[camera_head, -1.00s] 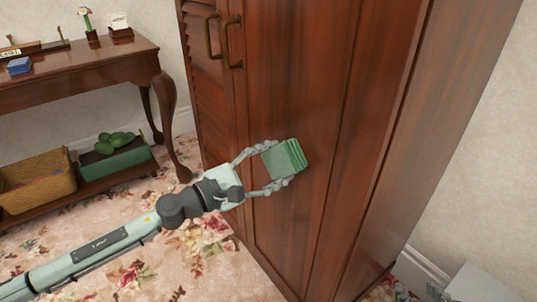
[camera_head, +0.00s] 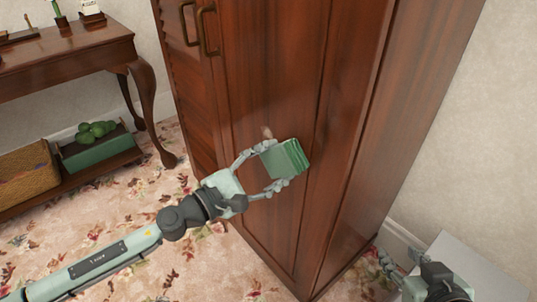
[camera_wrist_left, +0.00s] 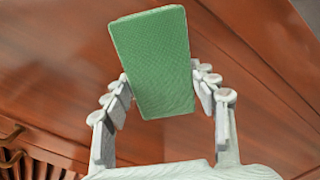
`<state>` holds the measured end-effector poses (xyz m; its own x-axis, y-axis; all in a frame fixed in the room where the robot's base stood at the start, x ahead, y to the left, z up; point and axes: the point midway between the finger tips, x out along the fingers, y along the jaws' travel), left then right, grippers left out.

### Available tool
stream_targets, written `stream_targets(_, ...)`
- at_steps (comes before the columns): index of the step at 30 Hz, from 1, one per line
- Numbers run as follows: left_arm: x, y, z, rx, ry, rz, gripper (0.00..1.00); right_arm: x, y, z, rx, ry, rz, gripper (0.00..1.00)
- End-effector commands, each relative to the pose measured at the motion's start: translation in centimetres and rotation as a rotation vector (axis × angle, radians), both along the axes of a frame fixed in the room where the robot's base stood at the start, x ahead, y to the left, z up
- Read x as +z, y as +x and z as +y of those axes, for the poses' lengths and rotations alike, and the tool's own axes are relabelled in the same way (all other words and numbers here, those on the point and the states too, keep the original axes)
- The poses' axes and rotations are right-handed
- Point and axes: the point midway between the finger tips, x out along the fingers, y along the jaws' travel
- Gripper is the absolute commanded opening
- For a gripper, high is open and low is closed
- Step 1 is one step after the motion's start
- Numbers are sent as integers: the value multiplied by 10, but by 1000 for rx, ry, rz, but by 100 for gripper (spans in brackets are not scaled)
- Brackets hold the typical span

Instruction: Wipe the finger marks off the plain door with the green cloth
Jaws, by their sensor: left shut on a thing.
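The plain door (camera_head: 270,80) is the smooth reddish-brown wooden panel right of the brass handles. My left gripper (camera_head: 275,166) is shut on the green cloth (camera_head: 286,159), a folded pad, in front of the door's middle part. In the left wrist view the cloth (camera_wrist_left: 152,62) sits between both fingers, with the wood behind it. I cannot tell whether it touches the door. A small pale smudge (camera_head: 267,132) shows on the door just above the cloth; any marks behind the cloth are hidden. My right gripper (camera_head: 398,256) is at the lower right, its fingers apart and empty.
A louvred door (camera_head: 183,80) adjoins the plain door on the left. A wooden side table (camera_head: 75,50) stands at the left, with a wicker basket (camera_head: 28,170) and green box (camera_head: 97,151) below. A pale grey box-like surface (camera_head: 480,262) is at lower right. Floral carpet is open in front.

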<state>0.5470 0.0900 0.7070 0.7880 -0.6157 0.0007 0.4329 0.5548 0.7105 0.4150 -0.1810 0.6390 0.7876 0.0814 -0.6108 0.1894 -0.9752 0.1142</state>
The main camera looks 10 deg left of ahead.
Motion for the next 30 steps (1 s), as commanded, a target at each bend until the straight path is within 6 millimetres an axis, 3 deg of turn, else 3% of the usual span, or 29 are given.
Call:
stream_targets(11,0,-7,-14,1,0,-1,35,11,0,0,0,0,0,40)
stream_targets(30,1,16,18,6,0,-5,35,-12,0,0,0,0,0,40)
